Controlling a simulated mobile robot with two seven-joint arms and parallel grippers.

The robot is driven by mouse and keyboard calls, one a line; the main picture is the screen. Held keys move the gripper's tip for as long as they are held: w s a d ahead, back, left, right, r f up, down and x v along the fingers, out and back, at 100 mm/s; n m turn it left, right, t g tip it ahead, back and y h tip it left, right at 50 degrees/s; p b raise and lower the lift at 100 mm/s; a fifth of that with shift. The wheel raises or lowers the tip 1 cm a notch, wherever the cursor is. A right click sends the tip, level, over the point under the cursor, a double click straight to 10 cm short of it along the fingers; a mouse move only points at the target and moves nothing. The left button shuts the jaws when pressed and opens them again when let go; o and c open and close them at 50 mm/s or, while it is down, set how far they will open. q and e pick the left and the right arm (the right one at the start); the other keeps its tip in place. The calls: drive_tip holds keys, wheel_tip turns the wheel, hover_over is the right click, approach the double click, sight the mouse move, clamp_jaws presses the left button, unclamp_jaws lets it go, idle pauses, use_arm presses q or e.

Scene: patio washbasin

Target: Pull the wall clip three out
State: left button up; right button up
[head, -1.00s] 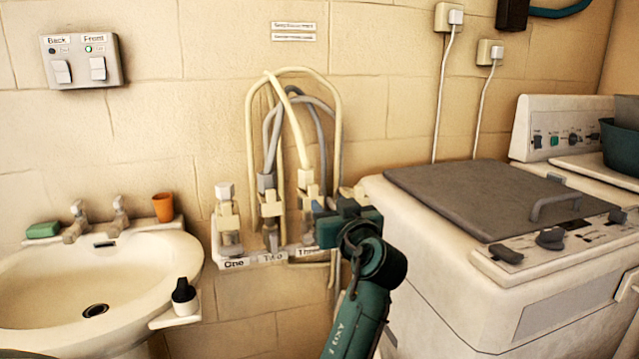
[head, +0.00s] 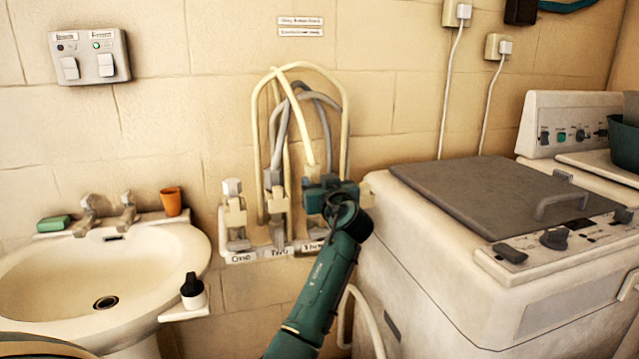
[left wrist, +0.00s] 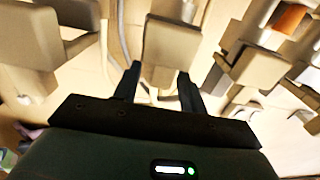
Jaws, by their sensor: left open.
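The row of beige wall clips stands on a shelf with labels One, Two and Three. Clip one (head: 235,212) and clip two (head: 272,203) show plainly. Clip three is mostly hidden behind my left gripper (head: 328,188), which is in front of it above the Three label (head: 311,246). In the left wrist view, my left gripper (left wrist: 160,75) is open. Its two dark fingers lie either side of the lower end of a beige block (left wrist: 170,42), which appears to be clip three. I cannot tell whether they touch it. My right gripper is not in view.
Cream and grey hoses (head: 345,120) loop above the clips. A washbasin (head: 150,262) with an orange cup (head: 171,201) stands at the left. A white washing machine (head: 440,265) with a grey lid stands close at the right of my arm.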

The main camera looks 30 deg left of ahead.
use_arm(q)
drive_tip(key=shift+c, duration=0.5)
clamp_jaws()
